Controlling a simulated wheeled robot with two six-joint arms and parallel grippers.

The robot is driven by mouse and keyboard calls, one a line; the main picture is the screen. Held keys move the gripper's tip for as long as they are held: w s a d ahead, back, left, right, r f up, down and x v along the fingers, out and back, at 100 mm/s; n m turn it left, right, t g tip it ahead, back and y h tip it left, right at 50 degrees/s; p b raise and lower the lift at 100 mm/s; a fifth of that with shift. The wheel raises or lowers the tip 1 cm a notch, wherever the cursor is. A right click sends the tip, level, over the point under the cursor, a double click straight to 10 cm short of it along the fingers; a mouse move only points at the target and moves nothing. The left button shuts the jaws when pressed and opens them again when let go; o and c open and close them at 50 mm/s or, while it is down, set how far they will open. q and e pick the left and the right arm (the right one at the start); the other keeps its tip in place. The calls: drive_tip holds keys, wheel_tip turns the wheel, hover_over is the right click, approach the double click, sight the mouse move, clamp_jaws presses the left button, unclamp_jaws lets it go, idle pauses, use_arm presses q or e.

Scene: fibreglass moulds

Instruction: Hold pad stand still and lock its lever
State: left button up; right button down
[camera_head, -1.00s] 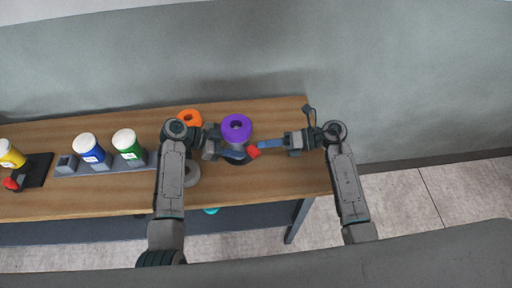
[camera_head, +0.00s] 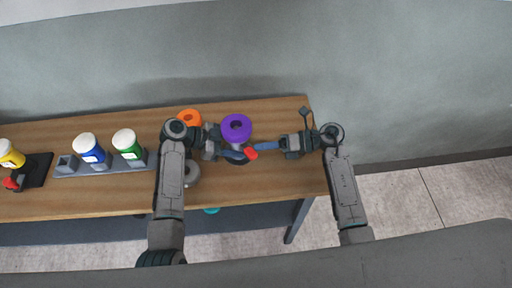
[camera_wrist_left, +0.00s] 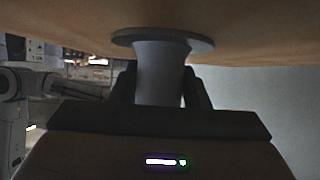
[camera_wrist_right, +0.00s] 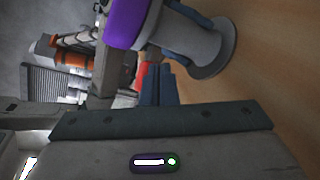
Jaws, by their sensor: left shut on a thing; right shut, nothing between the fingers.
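The pad stand (camera_head: 238,143) has a purple ring pad (camera_head: 237,127) on top, a grey post (camera_wrist_left: 160,72) and a round base (camera_wrist_left: 165,42). It stands upright on the wooden table. My left gripper (camera_head: 232,154) is shut around the post, a finger on each side in the left wrist view. The red lever (camera_head: 250,154) sticks out at the stand's front right. My right gripper (camera_head: 261,147) is shut and empty, its fingertips close beside the lever (camera_wrist_right: 143,75). I cannot tell whether they touch it.
An orange ring (camera_head: 189,117) lies behind my left arm, and a grey round piece (camera_head: 192,173) beside it. The table's right end (camera_head: 315,178) is clear.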

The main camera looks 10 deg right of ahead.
sight(256, 153)
drive_tip(key=shift+s+a, duration=1)
drive_tip(key=shift+a, duration=0.25)
idle(1.4)
idle(0.4)
drive_tip(key=shift+w+d, duration=0.85)
drive_tip(key=shift+d, duration=0.2)
drive_tip(key=shift+w+d, duration=0.8)
drive_tip(key=shift+d, duration=0.25)
drive_tip(key=shift+w+d, duration=0.8)
drive_tip(key=shift+d, duration=0.2)
drive_tip(key=shift+w+d, duration=0.75)
drive_tip(key=shift+d, duration=0.25)
use_arm(q)
drive_tip(key=o, duration=0.8)
drive_tip(key=shift+o, duration=0.2)
